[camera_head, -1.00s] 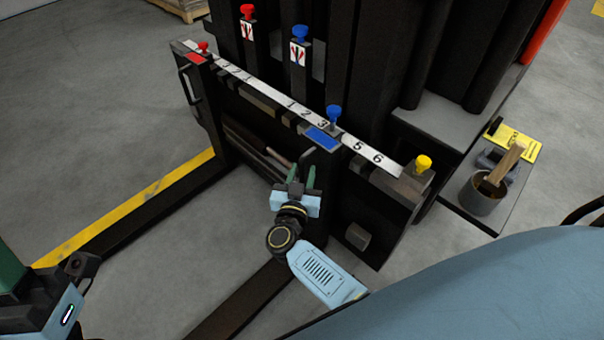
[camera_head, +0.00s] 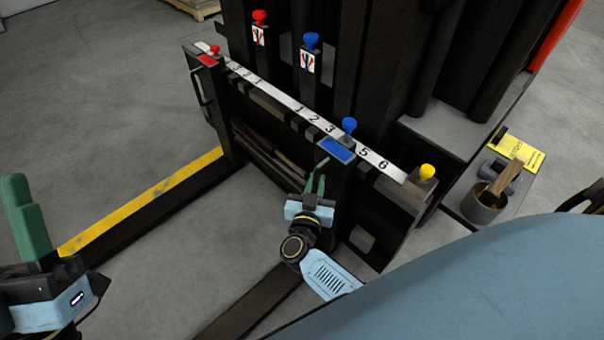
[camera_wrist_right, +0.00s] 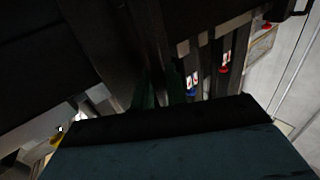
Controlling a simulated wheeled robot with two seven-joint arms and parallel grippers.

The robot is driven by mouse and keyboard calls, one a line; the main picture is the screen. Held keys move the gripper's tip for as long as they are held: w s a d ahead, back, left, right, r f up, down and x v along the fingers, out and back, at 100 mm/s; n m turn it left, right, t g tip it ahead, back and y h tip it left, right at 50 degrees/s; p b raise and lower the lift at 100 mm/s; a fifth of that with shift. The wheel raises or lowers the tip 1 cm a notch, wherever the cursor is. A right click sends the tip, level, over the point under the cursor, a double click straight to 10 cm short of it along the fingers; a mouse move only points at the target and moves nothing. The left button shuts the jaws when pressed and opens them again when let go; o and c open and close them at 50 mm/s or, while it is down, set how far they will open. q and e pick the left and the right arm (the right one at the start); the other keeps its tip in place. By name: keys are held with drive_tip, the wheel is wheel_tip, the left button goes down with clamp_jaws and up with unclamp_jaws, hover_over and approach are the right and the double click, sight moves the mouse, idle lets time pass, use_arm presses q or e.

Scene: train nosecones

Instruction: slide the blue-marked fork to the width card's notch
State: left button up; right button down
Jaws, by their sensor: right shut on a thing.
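The blue-marked fork (camera_head: 337,150) hangs on the black carriage, its blue plate beside the white number scale (camera_head: 290,100) between the 3 and the 5. A blue knob (camera_head: 349,125) stands just behind the plate. My right gripper (camera_head: 315,184) has its green fingers at the fork's side handle and is shut on it; the grip itself is partly hidden. In the right wrist view the fingers (camera_wrist_right: 160,90) are dark and the handle cannot be made out. A yellow card (camera_head: 520,150), perhaps the width card, lies on the side shelf; no notch is clear. My left gripper (camera_head: 28,215) is at the left edge, away from the fork.
The red-marked fork (camera_head: 206,60) hangs at the carriage's left end. A yellow knob (camera_head: 427,172) marks the right end. Red (camera_head: 260,17) and blue (camera_head: 311,41) levers stand behind. A pot with a brush (camera_head: 483,205) is on the shelf. Open floor lies left.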

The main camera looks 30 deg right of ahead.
drive_tip(key=shift+s+d+p, duration=0.15)
drive_tip(key=shift+s+p, duration=0.45)
drive_tip(key=shift+s, duration=0.3)
drive_tip(key=shift+s+d+p, duration=0.25)
drive_tip(key=shift+s+p, duration=0.2)
drive_tip(key=shift+s, duration=0.25)
drive_tip(key=shift+s+f, duration=0.15)
drive_tip(key=shift+s, duration=0.1)
use_arm(q)
drive_tip(key=g, duration=0.1)
drive_tip(key=w+f+g, duration=0.1)
drive_tip(key=w+f+g+y, duration=0.1)
drive_tip(key=g, duration=0.1)
drive_tip(key=shift+w+d+f, duration=0.1)
drive_tip(key=shift+w+f, duration=0.1)
drive_tip(key=shift+w, duration=0.05)
use_arm(e)
drive_tip(key=c, duration=1.5)
unclamp_jaws()
drive_tip(key=shift+w, duration=0.1)
